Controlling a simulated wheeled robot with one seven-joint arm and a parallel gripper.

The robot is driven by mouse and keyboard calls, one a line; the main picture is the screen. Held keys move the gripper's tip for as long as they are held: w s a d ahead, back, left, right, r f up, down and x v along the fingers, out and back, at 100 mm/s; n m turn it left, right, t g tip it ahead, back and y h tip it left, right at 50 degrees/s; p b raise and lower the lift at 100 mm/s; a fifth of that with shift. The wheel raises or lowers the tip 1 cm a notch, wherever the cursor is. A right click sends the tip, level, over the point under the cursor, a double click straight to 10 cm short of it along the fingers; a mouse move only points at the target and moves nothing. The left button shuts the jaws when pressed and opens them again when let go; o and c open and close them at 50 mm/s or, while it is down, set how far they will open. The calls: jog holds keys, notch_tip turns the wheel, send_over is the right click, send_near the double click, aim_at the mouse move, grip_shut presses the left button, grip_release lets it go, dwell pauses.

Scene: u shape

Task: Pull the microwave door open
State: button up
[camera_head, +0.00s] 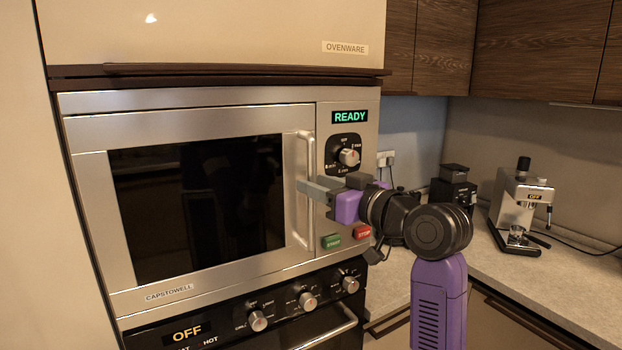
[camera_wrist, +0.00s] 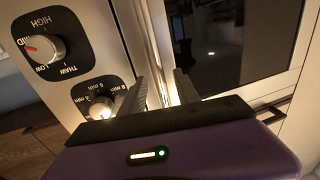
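The silver microwave door (camera_head: 88,210), with a dark glass window (camera_head: 200,205), looks closed flush with the control panel. Its vertical bar handle (camera_head: 303,225) runs along the right side of the door. My gripper (camera_head: 312,188) is at about the middle of the handle, coming from the right. In the wrist view, which is turned upside down, my gripper (camera_wrist: 160,95) has its two fingers apart, and the handle (camera_wrist: 156,45) shows in the gap between them. Whether either finger touches the handle is hard to tell.
The control panel has a READY display (camera_head: 350,117), a dial (camera_head: 348,157), a green START button (camera_head: 331,241) and a red STOP button (camera_head: 362,233). An oven (camera_head: 250,318) with knobs sits below. A coffee machine (camera_head: 520,205) and a grinder (camera_head: 454,188) stand on the right counter.

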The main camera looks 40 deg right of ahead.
jog(key=shift+w+d, duration=0.1)
jog(key=shift+w, duration=0.95)
grip_shut()
dwell(0.7)
